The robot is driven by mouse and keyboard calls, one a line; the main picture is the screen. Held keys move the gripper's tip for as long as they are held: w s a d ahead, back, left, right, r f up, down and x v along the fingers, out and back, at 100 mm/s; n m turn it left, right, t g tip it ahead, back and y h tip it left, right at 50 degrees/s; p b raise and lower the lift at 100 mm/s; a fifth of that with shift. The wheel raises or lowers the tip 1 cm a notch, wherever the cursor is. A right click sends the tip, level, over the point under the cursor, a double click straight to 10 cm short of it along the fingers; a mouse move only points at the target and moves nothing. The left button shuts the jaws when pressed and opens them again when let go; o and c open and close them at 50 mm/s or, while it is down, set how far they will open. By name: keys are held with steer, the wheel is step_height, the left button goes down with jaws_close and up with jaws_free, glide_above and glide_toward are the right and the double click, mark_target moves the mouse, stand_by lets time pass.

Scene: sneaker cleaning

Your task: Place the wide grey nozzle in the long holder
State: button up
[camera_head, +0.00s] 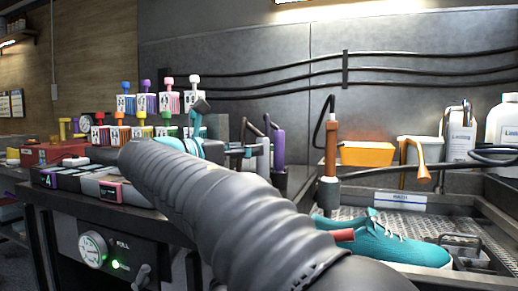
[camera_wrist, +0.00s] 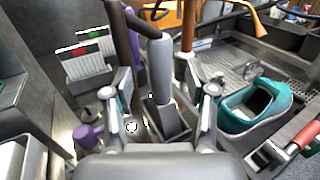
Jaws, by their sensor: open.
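A grey cylindrical nozzle (camera_wrist: 160,72) with a dark collar stands between my fingers in the wrist view. Its lower end meets a dark rectangular piece (camera_wrist: 168,122); I cannot tell whether this is its wide mouth or a holder. My gripper (camera_wrist: 162,95) is open, with one finger on each side of the grey nozzle and visible gaps between. In the head view my arm hides much of this area. I cannot make out the long holder for certain.
A purple tool (camera_head: 278,146) and a brown-handled tool (camera_head: 331,140) stand upright close by. A teal sneaker (camera_wrist: 256,107) lies in the metal tray at right. Card-like racks (camera_wrist: 85,62) stand at left. An orange bin (camera_head: 366,154) is behind the tray.

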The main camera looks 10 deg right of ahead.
steer(key=v, duration=0.7)
steer(key=shift+w, duration=0.1)
steer(key=shift+c, duration=0.2)
stand_by(0.9)
